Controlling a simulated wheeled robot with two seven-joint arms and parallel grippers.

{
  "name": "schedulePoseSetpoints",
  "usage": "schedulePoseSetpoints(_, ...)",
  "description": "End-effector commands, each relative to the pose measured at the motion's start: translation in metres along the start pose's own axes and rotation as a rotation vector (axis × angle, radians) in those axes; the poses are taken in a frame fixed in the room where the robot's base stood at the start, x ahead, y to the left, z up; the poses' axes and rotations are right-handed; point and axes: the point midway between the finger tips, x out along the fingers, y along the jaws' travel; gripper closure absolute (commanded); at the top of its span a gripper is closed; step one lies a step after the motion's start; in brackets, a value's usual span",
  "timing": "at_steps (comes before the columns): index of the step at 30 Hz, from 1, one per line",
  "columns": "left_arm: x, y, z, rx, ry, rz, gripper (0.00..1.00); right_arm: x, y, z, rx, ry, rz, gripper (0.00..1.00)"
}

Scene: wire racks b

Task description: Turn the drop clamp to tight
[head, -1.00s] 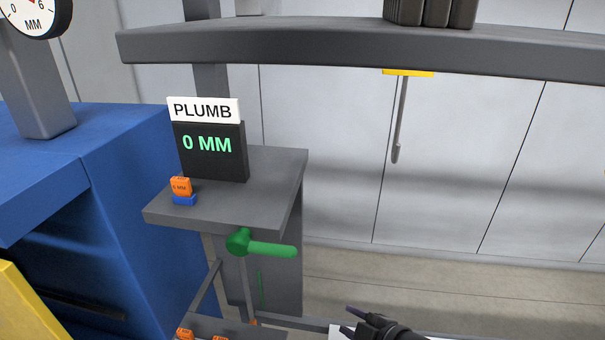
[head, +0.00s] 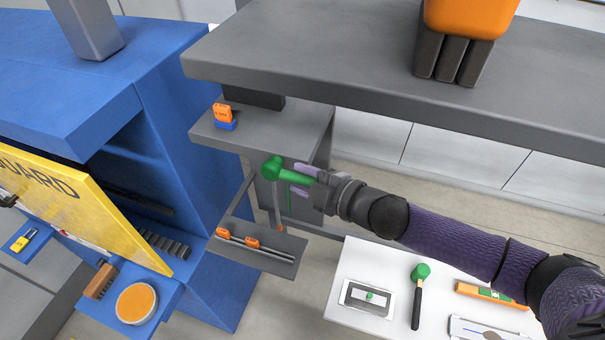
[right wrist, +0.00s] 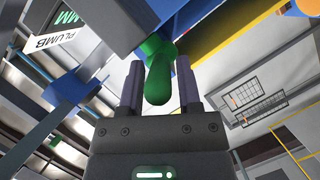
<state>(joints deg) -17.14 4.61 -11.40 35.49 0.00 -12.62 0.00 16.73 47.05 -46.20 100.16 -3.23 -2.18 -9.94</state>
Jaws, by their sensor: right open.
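The clamp has a green lever (head: 290,175) whose round hub is under the front edge of a grey shelf. Its handle points right and slightly down in the head view. My right gripper (head: 304,181) reaches in from the right, open, with its purple fingers beside the handle. In the right wrist view the green handle (right wrist: 157,82) lies between the two parted fingers of the gripper (right wrist: 160,92), with gaps visible on both sides. No tight or loose marking is readable. My left gripper is not in view.
The grey shelf (head: 240,135) carries an orange and blue block (head: 224,117). A thick grey beam (head: 350,75) crosses above. A lower grey ledge (head: 275,265) holds orange clips. A white table (head: 385,260) with tools stands below my right arm. A yellow guard (head: 75,205) is at left.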

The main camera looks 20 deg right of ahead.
Motion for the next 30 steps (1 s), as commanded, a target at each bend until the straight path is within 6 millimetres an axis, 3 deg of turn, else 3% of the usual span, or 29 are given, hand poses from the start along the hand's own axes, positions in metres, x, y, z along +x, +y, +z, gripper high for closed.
schedulePoseSetpoints(9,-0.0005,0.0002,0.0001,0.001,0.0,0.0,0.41,0.0037,-0.0003,0.0001,0.0,0.0,-0.001,0.56)
schedulePoseSetpoints(15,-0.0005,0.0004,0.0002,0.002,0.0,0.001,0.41,0.0035,-0.0003,0.0002,0.0,-0.001,-0.001,0.99)
schedulePoseSetpoints(30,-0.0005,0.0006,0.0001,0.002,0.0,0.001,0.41,0.0033,-0.0005,0.0003,0.0,-0.001,-0.001,1.0)
